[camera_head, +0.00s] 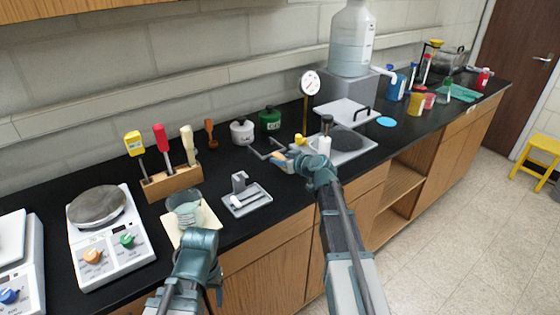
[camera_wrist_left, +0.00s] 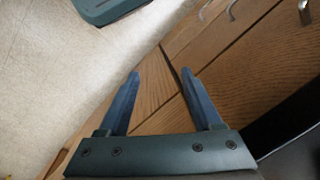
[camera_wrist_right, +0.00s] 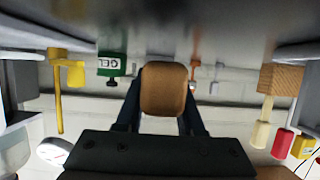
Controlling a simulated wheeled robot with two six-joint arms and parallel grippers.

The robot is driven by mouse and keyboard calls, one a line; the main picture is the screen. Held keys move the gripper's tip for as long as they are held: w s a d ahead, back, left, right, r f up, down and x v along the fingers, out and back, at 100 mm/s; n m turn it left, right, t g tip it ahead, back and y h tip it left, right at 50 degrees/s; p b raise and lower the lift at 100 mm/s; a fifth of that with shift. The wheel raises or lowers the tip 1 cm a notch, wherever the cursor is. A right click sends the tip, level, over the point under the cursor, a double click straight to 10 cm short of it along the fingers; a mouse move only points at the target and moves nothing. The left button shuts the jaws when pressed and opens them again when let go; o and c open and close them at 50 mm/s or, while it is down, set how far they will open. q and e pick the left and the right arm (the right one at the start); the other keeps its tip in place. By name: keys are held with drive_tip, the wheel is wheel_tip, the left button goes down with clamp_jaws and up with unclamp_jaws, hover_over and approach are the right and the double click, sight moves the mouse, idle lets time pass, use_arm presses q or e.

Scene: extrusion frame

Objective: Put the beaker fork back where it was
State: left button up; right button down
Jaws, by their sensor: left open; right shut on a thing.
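The beaker fork (camera_head: 262,149) has dark metal prongs and a light brown handle. My right gripper (camera_head: 290,162) is shut on its handle, above the black counter in front of the hot plate area. The right wrist view shows the brown handle end (camera_wrist_right: 165,88) between the two fingers; the prongs are hidden there. My left gripper (camera_wrist_left: 160,75) is open and empty, in front of the counter, with cabinet doors and floor behind its fingers. In the head view its fingers are hidden by the wrist. I cannot tell which spot is the fork's own.
A wooden rack (camera_head: 173,184) holds yellow, red and cream-handled tools. A glass beaker (camera_head: 184,200) stands on a cream pad near my left arm. A grey tray (camera_head: 246,204), a white pot (camera_head: 242,133) and a green container (camera_head: 270,121) are close by. A dial gauge (camera_head: 310,83) rises behind.

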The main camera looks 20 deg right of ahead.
drive_tip(key=shift+f+b, duration=0.5)
drive_tip(key=shift+f, duration=0.15)
drive_tip(key=c, duration=0.5)
unclamp_jaws()
drive_tip(key=shift+r, duration=0.1)
drive_tip(key=shift+r+p, duration=0.3)
drive_tip(key=shift+p, duration=0.1)
drive_tip(key=shift+r+p, duration=0.45)
drive_tip(key=p+v, duration=0.4)
drive_tip(key=v, duration=0.7)
drive_tip(key=shift+s+d+r, duration=0.1)
drive_tip(key=shift+s+d, duration=0.1)
drive_tip(key=shift+s, duration=0.25)
